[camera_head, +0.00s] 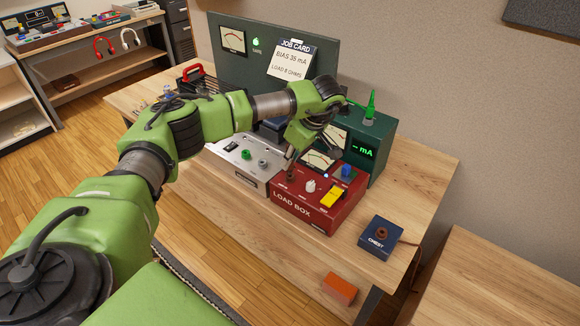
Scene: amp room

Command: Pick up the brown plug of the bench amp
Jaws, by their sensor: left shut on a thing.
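My left gripper (291,160) points down over the back left corner of the red load box (305,213). It is shut on a small dark brown thing, which looks like the brown plug (289,174). The fingers hide most of it, and I cannot tell whether it touches the load box top. The silver box (238,165) with a green and a grey knob stands just left of the load box. My arm crosses in front of the large green panel (265,60) with a meter and job card. My right gripper is out of view.
A green meter box (378,150) with a green probe stands behind the load box. A navy box (380,238) with a brown ring on top sits to the right. An orange block (339,288) lies near the front edge.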

